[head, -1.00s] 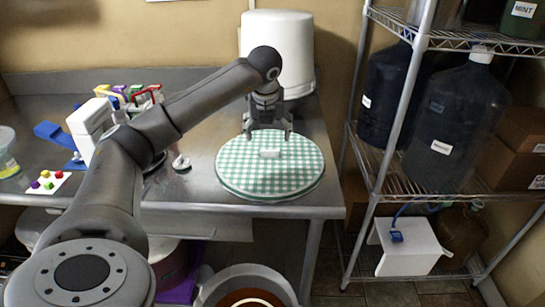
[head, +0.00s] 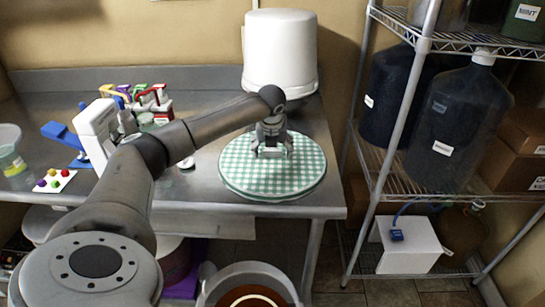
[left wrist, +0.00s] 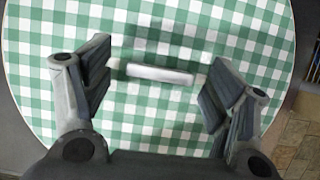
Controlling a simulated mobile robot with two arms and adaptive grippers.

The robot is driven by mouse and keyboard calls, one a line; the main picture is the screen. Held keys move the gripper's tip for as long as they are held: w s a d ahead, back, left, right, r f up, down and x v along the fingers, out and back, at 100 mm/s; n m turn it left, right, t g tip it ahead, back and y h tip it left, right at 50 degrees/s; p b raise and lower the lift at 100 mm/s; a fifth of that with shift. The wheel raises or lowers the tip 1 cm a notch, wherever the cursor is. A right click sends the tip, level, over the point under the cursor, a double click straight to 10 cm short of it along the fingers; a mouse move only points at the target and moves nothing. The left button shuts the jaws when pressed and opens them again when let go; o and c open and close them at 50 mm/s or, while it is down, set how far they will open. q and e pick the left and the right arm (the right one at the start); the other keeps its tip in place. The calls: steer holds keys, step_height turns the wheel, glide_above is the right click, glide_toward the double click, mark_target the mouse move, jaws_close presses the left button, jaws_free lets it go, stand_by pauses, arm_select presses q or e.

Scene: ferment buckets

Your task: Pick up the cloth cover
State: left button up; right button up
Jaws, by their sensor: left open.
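The cloth cover (head: 243,181) is a round, flat disc with a green and white check. It lies on the steel table near its front right corner. A small white bar handle (left wrist: 160,74) stands at its middle. My left gripper (head: 272,152) is over the middle of the cover and points down. In the left wrist view its two fingers (left wrist: 157,82) are spread open, one at each end of the handle, with gaps between. The handle is mostly hidden behind the gripper in the head view. My right gripper is not in view.
A white bucket (head: 280,52) stands upside down behind the cover. Colored clips (head: 140,98), a white and blue device (head: 95,130) and a card with colored dots (head: 54,181) are at the left. A wire shelf (head: 412,183) with dark jugs stands at the right.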

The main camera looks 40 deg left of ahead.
arm_select(q)
steer(key=c, duration=1.1)
steer(key=shift+r, duration=0.1)
steer(key=shift+c, duration=0.2)
